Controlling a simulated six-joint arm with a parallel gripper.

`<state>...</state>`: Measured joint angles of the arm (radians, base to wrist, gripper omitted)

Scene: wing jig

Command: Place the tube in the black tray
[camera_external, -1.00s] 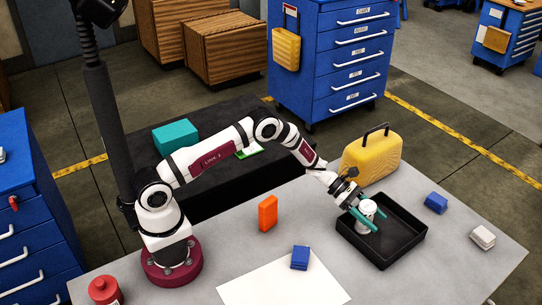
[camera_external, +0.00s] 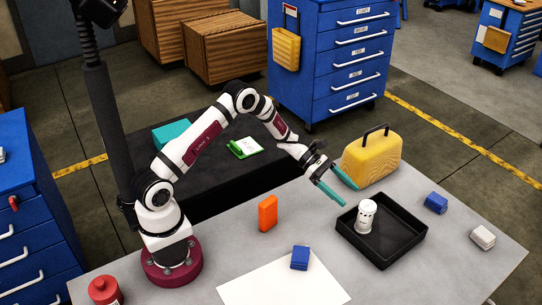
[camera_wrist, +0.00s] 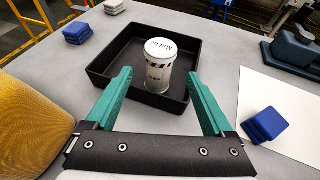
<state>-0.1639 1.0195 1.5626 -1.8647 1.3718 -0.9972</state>
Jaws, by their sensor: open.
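The white tube (camera_external: 366,216) stands upright inside the black tray (camera_external: 405,252), near the tray's left side in the external view. In the wrist view the tube (camera_wrist: 159,66) shows a white printed lid and dark markings on its side, and the tray (camera_wrist: 113,55) surrounds it. My gripper (camera_external: 342,190) is open and empty, above and to the left of the tray in the external view. In the wrist view its two teal fingers (camera_wrist: 158,98) are spread wide, with the tube beyond them and apart from them.
A yellow case (camera_external: 371,160) stands close behind my gripper. Blue blocks (camera_external: 436,203) and a white block (camera_external: 482,238) lie right of the tray. An orange block (camera_external: 267,213), a blue block (camera_external: 299,258) and white paper (camera_external: 270,285) lie on the left.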

